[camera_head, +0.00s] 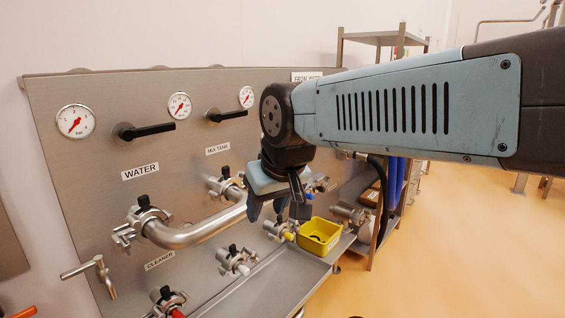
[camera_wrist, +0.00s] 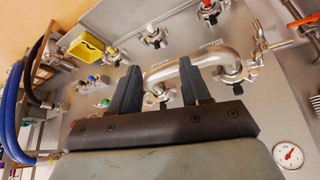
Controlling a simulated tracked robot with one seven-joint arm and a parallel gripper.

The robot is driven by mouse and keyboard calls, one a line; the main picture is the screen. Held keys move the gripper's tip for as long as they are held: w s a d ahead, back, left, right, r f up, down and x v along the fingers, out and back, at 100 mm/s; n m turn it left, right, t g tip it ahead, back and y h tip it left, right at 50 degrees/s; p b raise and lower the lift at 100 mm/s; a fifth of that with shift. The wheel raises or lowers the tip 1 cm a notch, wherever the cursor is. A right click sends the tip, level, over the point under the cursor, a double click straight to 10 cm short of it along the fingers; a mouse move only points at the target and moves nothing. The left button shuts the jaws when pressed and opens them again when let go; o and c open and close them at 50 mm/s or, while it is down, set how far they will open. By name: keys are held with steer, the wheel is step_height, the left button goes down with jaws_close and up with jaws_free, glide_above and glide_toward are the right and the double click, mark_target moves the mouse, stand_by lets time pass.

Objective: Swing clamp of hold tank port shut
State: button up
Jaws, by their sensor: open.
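My gripper (camera_head: 279,207) is open and empty, pointing down in front of the panel near the right end of the bent steel pipe. In the wrist view its two dark fingers (camera_wrist: 160,67) stand apart, with a pipe-end clamp (camera_wrist: 158,92) showing between them. No hold tank label can be read; my arm covers part of the panel. A clamped port (camera_head: 222,184) under the MIX TANK label is left of my gripper. Another port (camera_head: 317,184) is partly hidden behind it. Ports with blue and green parts (camera_wrist: 97,82) show left of the fingers in the wrist view.
The bent pipe (camera_head: 195,232) sticks out from the panel (camera_head: 80,170), starting at the WATER port clamp (camera_head: 146,217). A yellow bin (camera_head: 319,236) sits on the ledge, right of several lower ports. Black valve handles (camera_head: 150,130) stick out above. Open floor lies at right.

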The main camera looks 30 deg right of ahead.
steer(key=w+f+m+y, duration=0.2)
steer(key=w+m+y, duration=0.7)
steer(key=w+m, duration=0.95)
steer(key=w+d+f+m+t+h, duration=0.1)
steer(key=w+d+m+t, duration=0.45)
steer(key=d+m, duration=0.55)
steer(key=w+d+f+m+t+h, duration=0.15)
steer(key=w+d+m+t, duration=0.4)
steer(key=d+m, duration=0.65)
steer(key=x, duration=0.8)
steer(key=shift+r, duration=0.15)
steer(key=shift+w+a+r, duration=0.1)
steer(key=shift+a, duration=0.05)
